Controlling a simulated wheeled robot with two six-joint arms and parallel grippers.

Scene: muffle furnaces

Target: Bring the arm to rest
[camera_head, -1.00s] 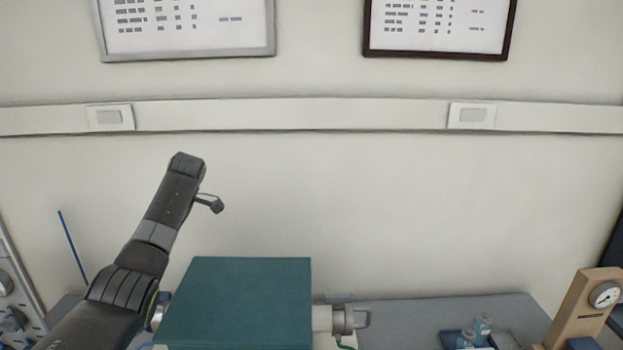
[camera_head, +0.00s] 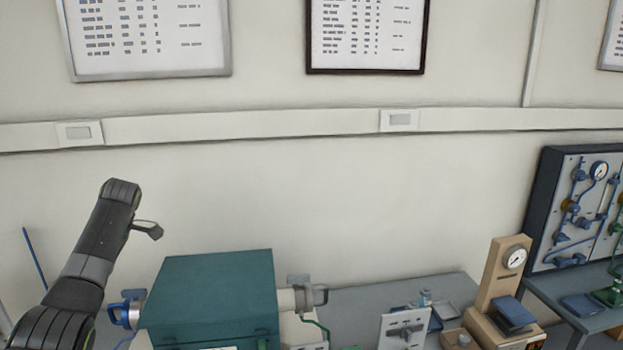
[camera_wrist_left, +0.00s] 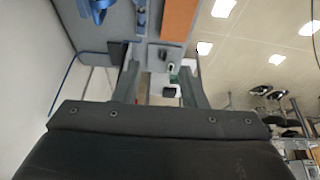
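My left arm (camera_head: 88,255) rises from the lower left in the head view, bent at a joint near the bottom edge, with its end raised in front of the bare wall. A small grey part sticks out to the right near its end. In the left wrist view my left gripper (camera_wrist_left: 160,85) has its two fingers apart, with a clear gap and nothing held between them. Its fingers cannot be made out in the head view. The arm's end is up and left of the teal-topped furnace (camera_head: 205,290), apart from it in the picture. My right arm and gripper are not in view.
A grey bench (camera_head: 360,295) runs along the wall. It carries a switch box (camera_head: 404,328), small bottles and a wooden gauge stand (camera_head: 500,275). A piping panel (camera_head: 580,210) stands at right. The wall above the furnace is clear below the trunking (camera_head: 250,125).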

